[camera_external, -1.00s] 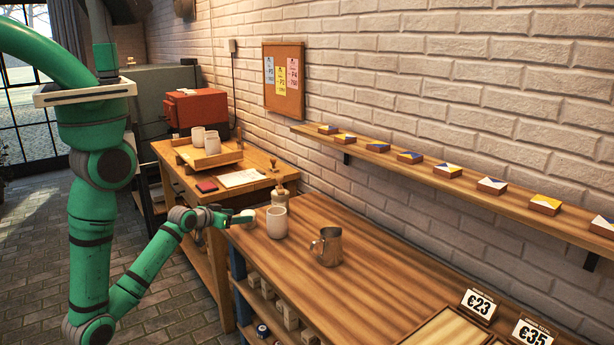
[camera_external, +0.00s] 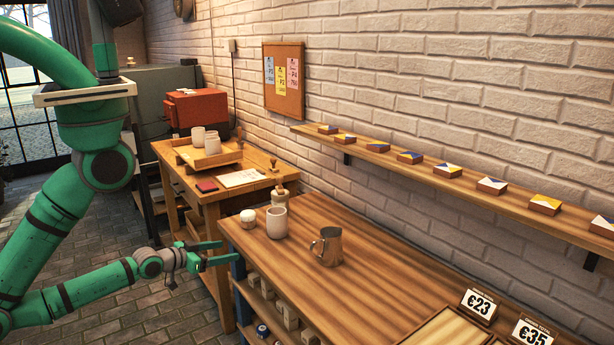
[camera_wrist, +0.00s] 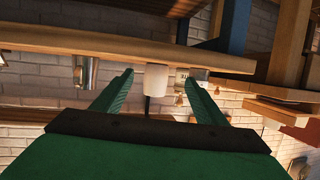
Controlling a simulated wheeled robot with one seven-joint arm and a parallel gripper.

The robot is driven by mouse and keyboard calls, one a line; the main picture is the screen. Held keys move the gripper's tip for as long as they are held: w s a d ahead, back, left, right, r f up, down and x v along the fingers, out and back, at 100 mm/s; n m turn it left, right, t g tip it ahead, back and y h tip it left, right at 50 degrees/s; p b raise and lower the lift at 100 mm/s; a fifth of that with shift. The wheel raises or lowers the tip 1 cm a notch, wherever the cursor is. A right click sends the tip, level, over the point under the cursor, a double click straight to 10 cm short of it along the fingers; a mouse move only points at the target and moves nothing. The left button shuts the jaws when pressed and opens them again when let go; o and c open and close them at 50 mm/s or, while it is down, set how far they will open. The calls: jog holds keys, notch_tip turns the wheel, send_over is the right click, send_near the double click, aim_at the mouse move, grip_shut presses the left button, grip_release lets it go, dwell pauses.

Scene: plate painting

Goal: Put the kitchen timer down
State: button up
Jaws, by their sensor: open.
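The kitchen timer (camera_external: 248,218), a small white rounded thing, stands on the near left corner of the wooden table (camera_external: 365,285). My gripper (camera_external: 230,252) is open and empty, in front of the table's left edge and lower than the timer in the picture, clear of it. The wrist view is upside down and shows both fingers of my gripper (camera_wrist: 158,78) spread. A white thing (camera_wrist: 156,80) shows between them, further off; I cannot tell there whether it is the timer or the mug behind it.
A pale mug (camera_external: 277,222) stands close right of the timer, with a metal pitcher (camera_external: 327,247) further right. A jar (camera_external: 280,197) stands behind the mug. A wall shelf (camera_external: 460,185) holds several small painted boxes. The table's middle is clear.

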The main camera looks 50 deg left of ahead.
jog(key=s+d+r+m+t+h, duration=0.1)
jog(key=s+d+r+h, duration=0.1)
jog(key=s+d, duration=0.5)
jog(key=s, duration=0.4)
jog(key=shift+s+d+r+m+h, duration=0.15)
jog(key=shift+d+r+m+h, duration=0.15)
jog(key=shift+r+m, duration=0.1)
dwell(0.5)
